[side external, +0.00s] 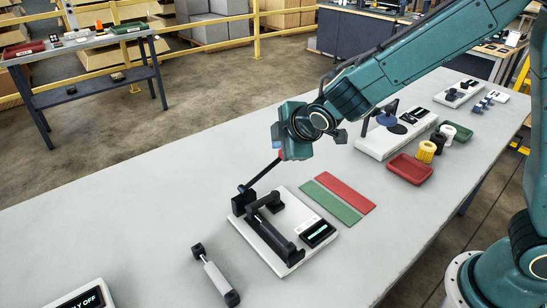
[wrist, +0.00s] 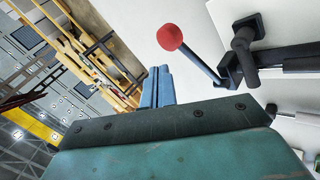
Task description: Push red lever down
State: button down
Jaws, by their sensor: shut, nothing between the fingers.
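The red lever is a dark rod with a red ball knob (wrist: 170,37). Its rod (side external: 264,173) rises at a tilt from a black pivot block (side external: 243,199) at the far left corner of a white base plate (side external: 262,250). The block also shows in the wrist view (wrist: 231,68). My gripper (side external: 278,143) is at the knob's upper end in the side view and partly hides the knob. In the wrist view, my gripper's blue fingers (wrist: 158,77) are shut and empty, with a visible gap between them and the knob.
A black handle (side external: 270,225) and a small display (side external: 318,233) share the base plate. A loose grey cylinder (side external: 215,277) lies to its left, green (side external: 330,202) and red strips (side external: 345,193) to its right. A red tray (side external: 410,169) stands farther right. The left tabletop is largely clear.

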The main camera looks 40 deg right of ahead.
jog(key=shift+r, duration=0.1)
jog(key=r, duration=0.1)
jog(key=a+r, duration=0.1)
jog(key=r, duration=0.2)
jog(key=shift+a+r, duration=0.25)
jog(key=shift+a, duration=0.1)
dwell(0.4)
jog(key=shift+d, duration=0.1)
dwell(0.5)
jog(key=s+d+r+m+g, duration=0.1)
jog(key=s+d+r+m, duration=0.3)
jog(key=s, duration=0.3)
jog(key=s+d+r+m+g, duration=0.1)
jog(key=s+d+r+m, duration=0.2)
jog(key=s+d, duration=0.3)
jog(key=s+d+m, duration=0.1)
jog(key=s+m, duration=0.2)
jog(key=s, duration=0.5)
jog(key=s+d+m+g+y, duration=0.1)
jog(key=s+m, duration=0.2)
jog(key=s, duration=0.6)
jog(key=shift+d+f, duration=0.3)
jog(key=shift+r, duration=0.1)
